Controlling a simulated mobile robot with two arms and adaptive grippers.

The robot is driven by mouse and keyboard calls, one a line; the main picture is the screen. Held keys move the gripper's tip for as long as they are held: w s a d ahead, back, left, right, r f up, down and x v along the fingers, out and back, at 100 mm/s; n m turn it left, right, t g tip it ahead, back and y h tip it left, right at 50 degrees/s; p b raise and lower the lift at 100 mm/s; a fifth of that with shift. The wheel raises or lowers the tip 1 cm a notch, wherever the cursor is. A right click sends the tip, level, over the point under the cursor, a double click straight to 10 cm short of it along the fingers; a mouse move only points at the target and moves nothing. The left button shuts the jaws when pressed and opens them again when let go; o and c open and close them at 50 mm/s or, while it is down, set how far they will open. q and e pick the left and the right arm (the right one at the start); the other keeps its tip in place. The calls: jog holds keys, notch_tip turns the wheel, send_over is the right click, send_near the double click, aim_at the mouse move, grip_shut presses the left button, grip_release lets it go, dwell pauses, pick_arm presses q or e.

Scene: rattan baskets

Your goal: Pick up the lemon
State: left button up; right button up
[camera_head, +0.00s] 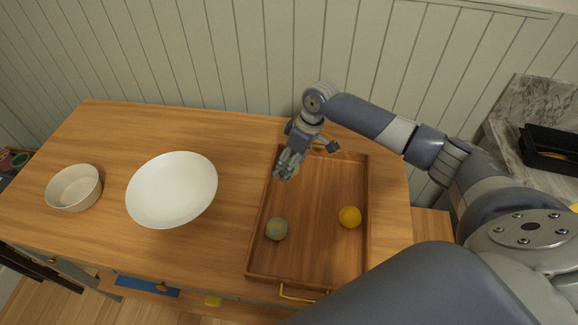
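The lemon is most likely the round yellow fruit (349,217) lying in the right part of a wooden tray (365,185). My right gripper (309,161) is over the far end of the tray, behind and to the left of the yellow fruit and apart from it. Its fingers look spread, with nothing seen between them. My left gripper is not in view.
A round dull-green fruit (276,230) lies in the tray's near left part. A large white bowl (172,190) and a smaller white bowl (74,188) stand on the wooden counter (110,130) to the left. A panelled wall (230,60) rises behind.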

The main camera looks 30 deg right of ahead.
jog(key=shift+c, duration=0.6)
jog(key=c, duration=1.1)
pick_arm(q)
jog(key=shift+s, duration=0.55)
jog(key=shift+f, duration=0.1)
pick_arm(e)
jog(key=shift+r, duration=0.15)
jog(key=shift+r+b, duration=0.35)
jog(key=shift+r, duration=0.25)
jog(key=shift+b+v, duration=0.4)
jog(key=shift+v, duration=0.65)
jog(key=s+d+b, duration=0.1)
jog(key=s+d, duration=0.1)
jog(key=s, duration=0.2)
jog(key=s+d+r+b, duration=0.1)
jog(key=s+d, duration=0.1)
jog(key=s, duration=0.2)
jog(key=s+d+b, duration=0.1)
jog(key=s+d, duration=0.1)
jog(key=s, duration=0.2)
jog(key=shift+s+d+r, duration=0.2)
jog(key=shift+s, duration=0.2)
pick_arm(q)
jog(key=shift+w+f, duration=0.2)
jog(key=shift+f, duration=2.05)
pick_arm(e)
jog(key=shift+s+d+r, duration=0.1)
jog(key=shift+s+d, duration=0.1)
jog(key=shift+s, duration=0.35)
